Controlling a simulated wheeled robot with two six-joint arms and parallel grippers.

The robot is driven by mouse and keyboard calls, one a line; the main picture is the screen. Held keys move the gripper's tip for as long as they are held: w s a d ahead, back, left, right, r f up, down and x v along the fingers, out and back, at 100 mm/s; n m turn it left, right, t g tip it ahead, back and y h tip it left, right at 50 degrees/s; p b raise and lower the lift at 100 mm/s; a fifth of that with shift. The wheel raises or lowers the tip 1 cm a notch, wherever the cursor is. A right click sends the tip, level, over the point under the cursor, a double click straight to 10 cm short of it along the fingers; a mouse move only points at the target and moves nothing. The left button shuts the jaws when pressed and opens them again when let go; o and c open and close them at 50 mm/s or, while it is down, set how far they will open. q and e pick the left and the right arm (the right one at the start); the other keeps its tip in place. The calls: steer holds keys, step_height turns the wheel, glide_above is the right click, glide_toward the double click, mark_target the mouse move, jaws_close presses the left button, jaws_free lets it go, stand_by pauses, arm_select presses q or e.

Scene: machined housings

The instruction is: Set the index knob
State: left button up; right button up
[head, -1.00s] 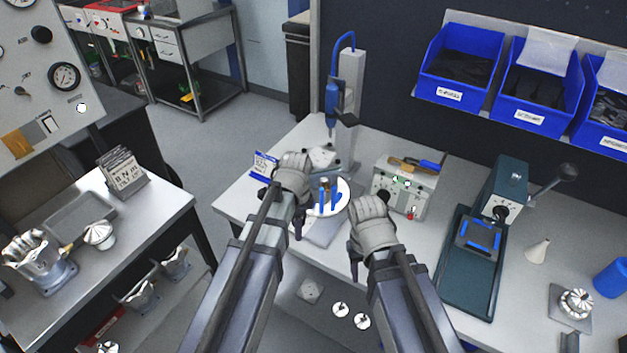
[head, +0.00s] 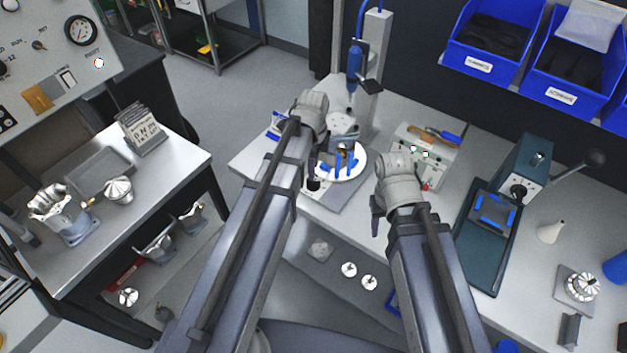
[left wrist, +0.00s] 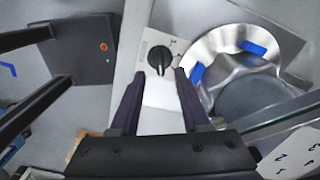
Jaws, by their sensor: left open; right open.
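The index knob (left wrist: 158,58) is a black round knob with a pointer, on a pale plate with markings in the left wrist view. In the head view it looks like a small dark spot (head: 313,184) beside the round fixture. My left gripper (left wrist: 157,75) is open, its fingertips on either side of the knob's near end. I cannot tell whether they touch it. The round metal table (left wrist: 212,45) with blue clamps stands just right of the knob; it also shows in the head view (head: 356,166). My right gripper (head: 378,215) is open and empty near the bench's front edge.
A grey box with small lights (head: 426,158) stands right of the fixture, with a green press (head: 520,180) beyond it. A column with a blue tool (head: 370,75) rises behind. A side bench (head: 185,160) stands left across a gap.

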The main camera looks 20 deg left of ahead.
mark_target(313, 183)
arm_select(q)
step_height(313, 183, down, 5)
steer(key=b, duration=0.4)
arm_select(e)
step_height(313, 183, down, 5)
steer(key=shift+r, duration=0.1)
arm_select(q)
jaws_close()
